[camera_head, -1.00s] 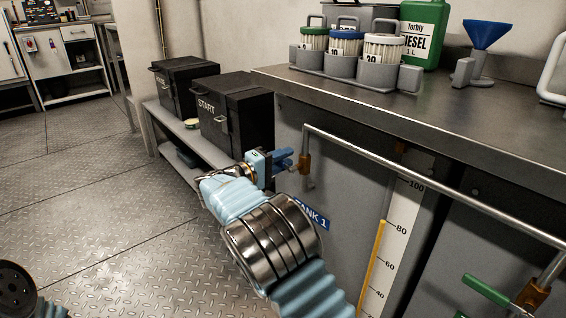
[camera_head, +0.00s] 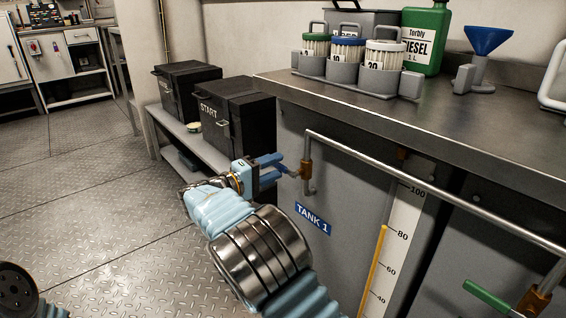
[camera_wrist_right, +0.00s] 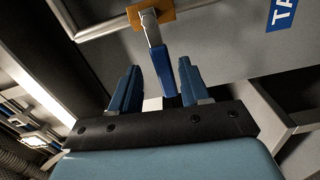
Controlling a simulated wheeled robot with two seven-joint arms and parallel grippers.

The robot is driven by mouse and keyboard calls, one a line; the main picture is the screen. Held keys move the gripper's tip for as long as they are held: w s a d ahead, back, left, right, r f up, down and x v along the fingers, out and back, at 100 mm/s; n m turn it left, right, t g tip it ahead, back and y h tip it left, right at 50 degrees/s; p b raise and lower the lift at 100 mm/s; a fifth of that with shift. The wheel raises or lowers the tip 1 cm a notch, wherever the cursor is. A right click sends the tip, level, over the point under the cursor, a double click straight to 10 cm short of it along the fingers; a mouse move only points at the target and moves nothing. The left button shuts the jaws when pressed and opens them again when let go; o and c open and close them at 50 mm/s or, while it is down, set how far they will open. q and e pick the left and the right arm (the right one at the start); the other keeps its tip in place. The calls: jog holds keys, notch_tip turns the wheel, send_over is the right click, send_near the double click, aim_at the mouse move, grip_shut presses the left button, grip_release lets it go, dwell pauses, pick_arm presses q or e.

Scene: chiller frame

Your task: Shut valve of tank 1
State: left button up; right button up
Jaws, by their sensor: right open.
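The tank 1 valve has a brass body (camera_head: 306,168) on the metal pipe, above the blue TANK 1 label (camera_head: 313,219). Its blue lever handle (camera_wrist_right: 163,78) points toward my right gripper in the right wrist view. My right gripper (camera_head: 274,166) is open, with its blue fingers on either side of the handle's end. In the wrist view the fingers (camera_wrist_right: 160,86) stand apart from the handle, with gaps visible on both sides. In the head view the fingers partly cover the handle. My left gripper cannot be made out.
A bench (camera_head: 420,117) with filter cups (camera_head: 347,56), a green diesel can (camera_head: 424,35) and a blue funnel (camera_head: 488,40) stands above the pipe. A second valve has a green handle (camera_head: 488,297). Black boxes (camera_head: 236,113) sit on a low shelf at left. The floor is clear.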

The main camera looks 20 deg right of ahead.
jog(key=p+v, duration=0.1)
jog(key=v, duration=0.8)
jog(key=shift+a, duration=0.3)
jog(key=shift+s, duration=0.15)
